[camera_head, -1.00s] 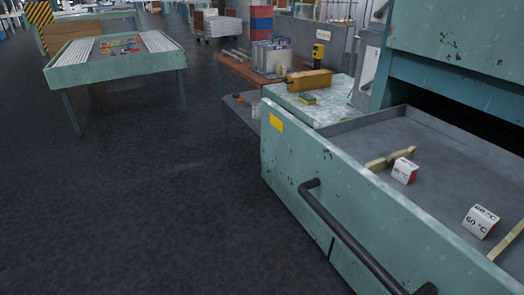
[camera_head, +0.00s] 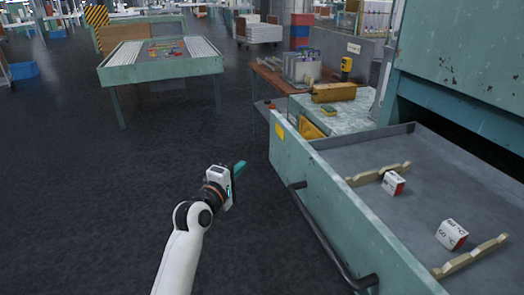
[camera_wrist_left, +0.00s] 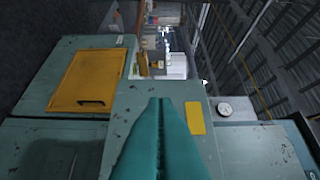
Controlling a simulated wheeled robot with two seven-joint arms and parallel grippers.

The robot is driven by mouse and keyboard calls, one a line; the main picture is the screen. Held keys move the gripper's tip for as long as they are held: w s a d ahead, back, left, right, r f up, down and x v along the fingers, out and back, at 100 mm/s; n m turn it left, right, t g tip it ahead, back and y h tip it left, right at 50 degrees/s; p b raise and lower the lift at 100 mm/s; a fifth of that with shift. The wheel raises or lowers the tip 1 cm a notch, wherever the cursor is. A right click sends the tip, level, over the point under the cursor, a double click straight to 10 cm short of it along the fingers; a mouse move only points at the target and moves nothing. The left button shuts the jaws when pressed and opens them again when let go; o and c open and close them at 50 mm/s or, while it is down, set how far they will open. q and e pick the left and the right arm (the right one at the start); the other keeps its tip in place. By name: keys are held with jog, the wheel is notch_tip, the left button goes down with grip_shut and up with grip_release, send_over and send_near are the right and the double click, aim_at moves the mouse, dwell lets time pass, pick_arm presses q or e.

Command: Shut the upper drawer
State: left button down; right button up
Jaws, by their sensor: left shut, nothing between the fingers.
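The upper drawer (camera_head: 345,205) is pulled out of the green cabinet (camera_head: 470,50), on the right of the head view. Its front panel carries a dark bar handle (camera_head: 325,240) and a yellow label, which also shows in the left wrist view (camera_wrist_left: 195,118). My left gripper (camera_head: 239,168) is shut and empty, left of the drawer front and apart from it in the head view. In the left wrist view its teal fingers (camera_wrist_left: 160,130) are together and point toward the drawer front. My right gripper is not in view.
Inside the drawer lie two wavy wooden racks (camera_head: 380,173) and two white-red boxes (camera_head: 393,183). Behind it stand a green worktop (camera_head: 345,118) and a bench (camera_head: 275,80). A green table (camera_head: 160,68) stands farther left. The dark floor (camera_head: 110,200) between is clear.

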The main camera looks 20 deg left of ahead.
pick_arm(q)
jog(key=p, duration=0.1)
send_near(274, 144)
jog(key=w+a, duration=0.3)
jog(key=w+d+p, duration=0.1)
jog(key=w+d, duration=0.1)
jog(key=d, duration=0.1)
jog(key=shift+w, duration=0.2)
jog(key=shift+w+d, duration=0.2)
jog(key=shift+d, duration=0.25)
